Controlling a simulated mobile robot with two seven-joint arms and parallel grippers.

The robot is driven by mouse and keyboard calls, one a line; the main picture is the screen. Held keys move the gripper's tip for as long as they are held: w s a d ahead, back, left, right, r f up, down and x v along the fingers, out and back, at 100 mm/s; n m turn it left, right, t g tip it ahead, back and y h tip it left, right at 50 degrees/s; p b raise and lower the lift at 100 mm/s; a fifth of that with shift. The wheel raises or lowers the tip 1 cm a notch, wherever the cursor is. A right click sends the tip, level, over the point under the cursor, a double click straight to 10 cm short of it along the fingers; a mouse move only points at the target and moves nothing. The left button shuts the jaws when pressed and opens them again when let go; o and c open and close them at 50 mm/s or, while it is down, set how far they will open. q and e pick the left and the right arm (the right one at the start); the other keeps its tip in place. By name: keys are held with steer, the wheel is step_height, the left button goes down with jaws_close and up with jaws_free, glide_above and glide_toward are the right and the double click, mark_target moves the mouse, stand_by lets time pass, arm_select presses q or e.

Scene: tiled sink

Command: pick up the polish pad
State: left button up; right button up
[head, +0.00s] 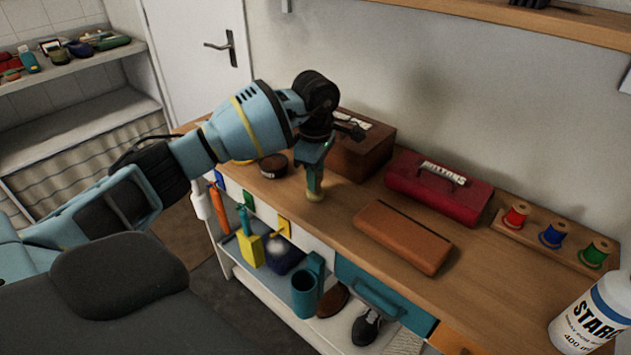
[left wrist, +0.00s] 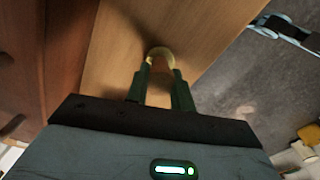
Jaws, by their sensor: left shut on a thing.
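The polish pad (head: 315,196) is a small pale yellow round piece at the wooden counter, near its front edge. My left gripper (head: 314,184) points down over it, with its green fingers shut on it. In the left wrist view the pad (left wrist: 160,51) shows as a yellow arc between the two fingertips of the left gripper (left wrist: 161,70). I cannot tell whether the pad still touches the counter. My right gripper is in neither view.
A dark round tin (head: 273,166) and a brown wooden box (head: 362,150) stand close to the left gripper. A brown leather case (head: 404,236), a red buttons box (head: 438,187), thread spools (head: 552,235) and a starch bottle (head: 590,315) are to the right. Bare counter lies around the pad.

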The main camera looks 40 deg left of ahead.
arm_select(q)
steer(key=shift+r, duration=0.15)
steer(key=shift+r, duration=0.6)
step_height(320, 180, up, 2)
steer(key=shift+r, duration=0.1)
steer(key=s+d, duration=0.3)
steer(key=s, duration=0.4)
steer(key=s+d+r, duration=0.1)
steer(key=s+d, duration=0.2)
steer(key=s, duration=0.4)
steer(key=shift+s+d+r+b, duration=0.15)
steer(key=shift+s+d+b, duration=0.2)
steer(key=shift+b, duration=0.1)
steer(key=o, duration=0.5)
steer(key=shift+w, duration=0.1)
steer(key=shift+c, duration=0.2)
steer(key=c, duration=0.3)
steer(key=shift+c, duration=0.2)
